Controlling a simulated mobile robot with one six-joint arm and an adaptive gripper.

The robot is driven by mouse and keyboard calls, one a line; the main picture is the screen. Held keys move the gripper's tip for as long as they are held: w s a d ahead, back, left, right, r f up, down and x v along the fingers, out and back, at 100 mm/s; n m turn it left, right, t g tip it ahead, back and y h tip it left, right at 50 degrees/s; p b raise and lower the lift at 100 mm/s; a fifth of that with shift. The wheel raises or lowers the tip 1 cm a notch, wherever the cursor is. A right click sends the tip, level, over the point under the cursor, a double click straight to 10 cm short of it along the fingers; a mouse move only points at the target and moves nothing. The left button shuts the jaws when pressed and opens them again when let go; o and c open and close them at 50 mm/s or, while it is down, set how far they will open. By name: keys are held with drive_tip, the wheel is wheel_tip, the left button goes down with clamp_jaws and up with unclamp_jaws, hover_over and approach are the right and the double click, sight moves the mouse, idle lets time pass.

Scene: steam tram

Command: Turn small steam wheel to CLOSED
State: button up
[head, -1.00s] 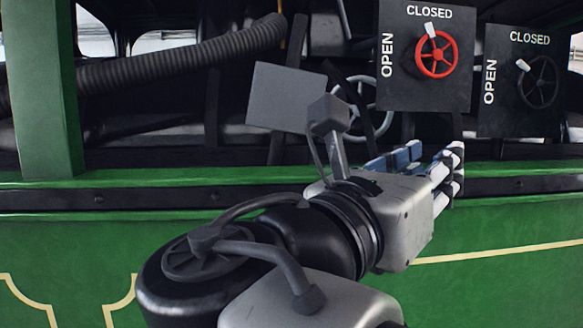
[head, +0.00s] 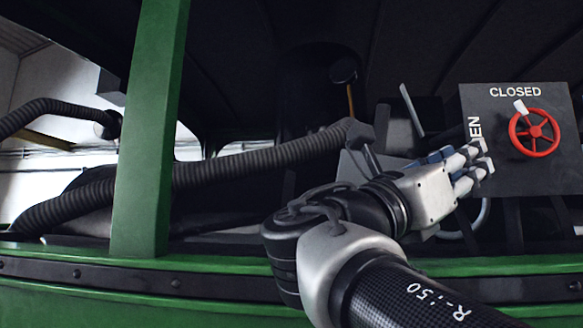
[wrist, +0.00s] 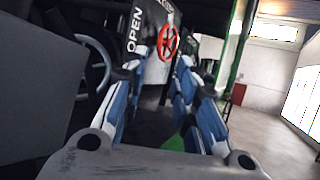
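A red wheel (head: 535,132) with a white pointer sits on a dark panel (head: 553,178) at the right of the head view. Its pointer is at the wheel's upper left, just under the word CLOSED. My gripper (head: 482,160) is to the left of the red wheel and covers part of the word OPEN. In the wrist view the red wheel (wrist: 167,36) shows ahead, beyond the gap between my fingers (wrist: 160,72). The fingers are apart with nothing between them.
A larger pale wheel (wrist: 93,66) is at the left of the wrist view, partly hidden behind my gripper in the head view. A green post (head: 150,130), a ribbed hose (head: 255,165) and a green sill (head: 160,275) lie left and below. Open floor (wrist: 270,140) shows at right.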

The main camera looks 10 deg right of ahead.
sight(512, 132)
drive_tip(key=p+x, duration=0.3)
drive_tip(key=x, duration=1.3)
drive_tip(key=shift+d, duration=0.4)
drive_tip(key=shift+c, duration=0.2)
clamp_jaws()
